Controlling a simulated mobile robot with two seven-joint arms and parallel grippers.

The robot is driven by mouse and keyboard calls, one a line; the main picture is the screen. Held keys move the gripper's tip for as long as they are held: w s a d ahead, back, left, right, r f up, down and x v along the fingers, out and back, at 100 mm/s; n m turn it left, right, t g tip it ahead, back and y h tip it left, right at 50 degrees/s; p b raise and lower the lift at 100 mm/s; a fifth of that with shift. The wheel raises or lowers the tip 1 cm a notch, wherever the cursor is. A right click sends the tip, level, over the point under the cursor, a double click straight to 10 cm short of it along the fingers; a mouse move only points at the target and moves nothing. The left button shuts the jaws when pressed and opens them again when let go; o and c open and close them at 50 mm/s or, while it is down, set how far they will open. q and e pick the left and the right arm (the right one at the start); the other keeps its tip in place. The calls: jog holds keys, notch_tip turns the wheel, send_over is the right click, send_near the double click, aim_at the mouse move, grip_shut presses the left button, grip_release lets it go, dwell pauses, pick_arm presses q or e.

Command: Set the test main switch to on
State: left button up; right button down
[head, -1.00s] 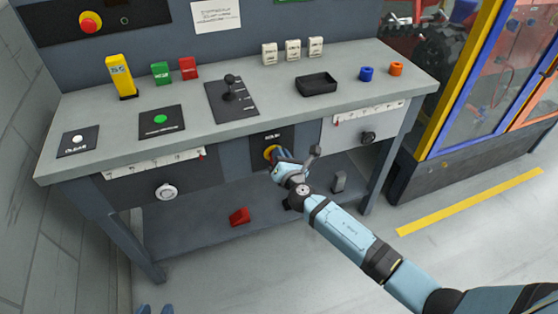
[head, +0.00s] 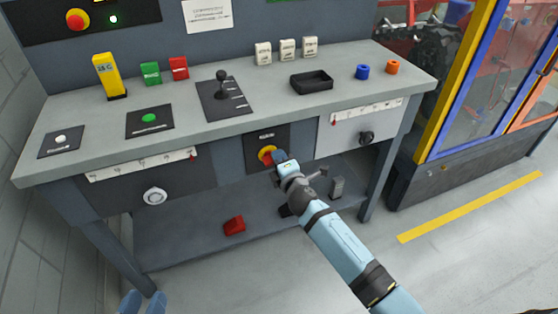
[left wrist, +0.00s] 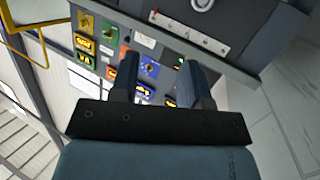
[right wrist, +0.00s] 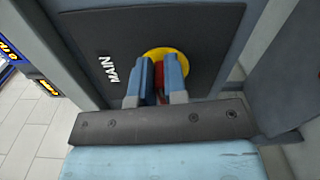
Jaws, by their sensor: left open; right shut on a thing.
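The main switch is a yellow disc (head: 266,153) with a red handle, on a dark plate under the bench top. In the right wrist view the plate reads MAIN, and the yellow disc (right wrist: 181,58) and red handle (right wrist: 160,76) show between the fingers. The handle runs roughly along the line of the word there. My right gripper (head: 277,160) is shut on the red handle; its fingers (right wrist: 158,80) cover part of it. My left gripper (head: 143,303) is open and empty, low in front of the bench's left end; its fingers (left wrist: 160,85) show apart.
The bench top (head: 290,110) carries a lever, buttons, a black tray (head: 311,81) and small blocks. A red wedge (head: 234,225) lies on the lower shelf. A cabinet stands at right.

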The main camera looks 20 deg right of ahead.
pick_arm(q)
jog(key=shift+d+r, duration=0.2)
jog(key=shift+r, duration=0.05)
pick_arm(e)
jog(key=shift+f+m, duration=0.2)
jog(key=shift+m, duration=0.4)
pick_arm(q)
jog(key=shift+w+r, duration=0.1)
jog(key=shift+r, duration=0.25)
pick_arm(e)
jog(key=c, duration=1.2)
grip_release()
pick_arm(q)
jog(key=shift+f, duration=0.1)
pick_arm(e)
jog(key=shift+o, duration=0.2)
pick_arm(q)
jog(key=shift+f, duration=0.1)
pick_arm(e)
jog(key=shift+s, duration=0.1)
